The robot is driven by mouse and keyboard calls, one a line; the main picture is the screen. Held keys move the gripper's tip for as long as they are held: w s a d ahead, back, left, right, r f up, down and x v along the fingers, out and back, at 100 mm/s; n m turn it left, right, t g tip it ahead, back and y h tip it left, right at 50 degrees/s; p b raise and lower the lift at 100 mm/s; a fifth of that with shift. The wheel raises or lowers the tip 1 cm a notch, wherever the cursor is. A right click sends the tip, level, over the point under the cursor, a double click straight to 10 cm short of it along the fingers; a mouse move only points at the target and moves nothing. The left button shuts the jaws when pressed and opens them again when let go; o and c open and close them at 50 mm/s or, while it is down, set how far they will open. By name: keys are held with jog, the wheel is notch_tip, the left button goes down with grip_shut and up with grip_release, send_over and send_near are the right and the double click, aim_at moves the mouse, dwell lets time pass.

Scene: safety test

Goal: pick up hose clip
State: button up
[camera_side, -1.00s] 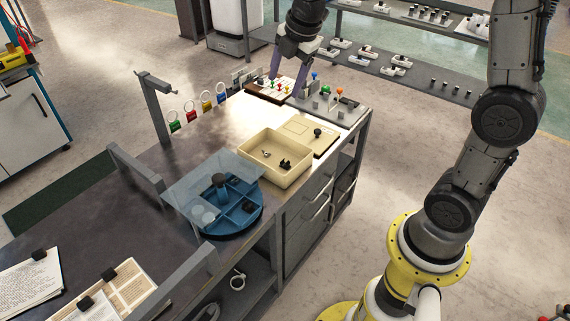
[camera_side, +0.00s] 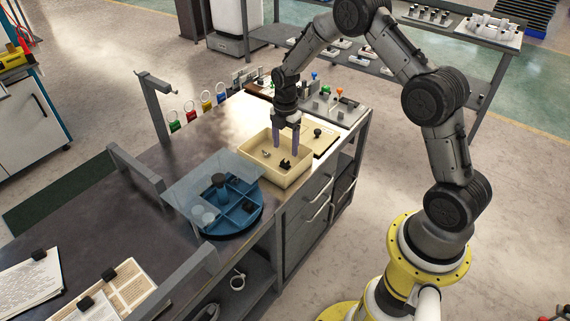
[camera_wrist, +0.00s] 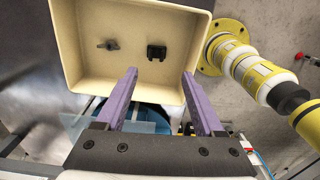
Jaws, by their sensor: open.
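A cream bin (camera_side: 259,170) stands open on the bench. Inside lie two small parts: a black U-shaped piece (camera_side: 285,164), which looks like the hose clip, and a small dark winged piece (camera_side: 266,154). In the wrist view, the black piece (camera_wrist: 157,52) lies right of the winged piece (camera_wrist: 108,44) on the bin floor (camera_wrist: 130,75). My gripper (camera_side: 287,142) points down over the bin, its two purple fingers apart with nothing between them. In the wrist view, the gripper (camera_wrist: 160,74) has the black piece just beyond the gap between its fingertips.
A blue round divided tray (camera_side: 233,222) with a clear cover (camera_side: 200,180) stands left of the bin. A cream board with a black knob (camera_side: 318,133) lies behind the bin. Further back are a grey fixture panel (camera_side: 345,112) and hanging coloured tags (camera_side: 205,103). Bin walls surround both parts.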

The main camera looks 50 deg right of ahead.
aim_at(285, 160)
jog(key=shift+w+d+f, duration=0.1)
jog(key=shift+f, duration=1.05)
jog(key=shift+w+d+f, duration=0.15)
jog(key=shift+f, duration=1)
jog(key=shift+w+d+f, duration=0.1)
jog(key=shift+f, duration=1.05)
grip_shut()
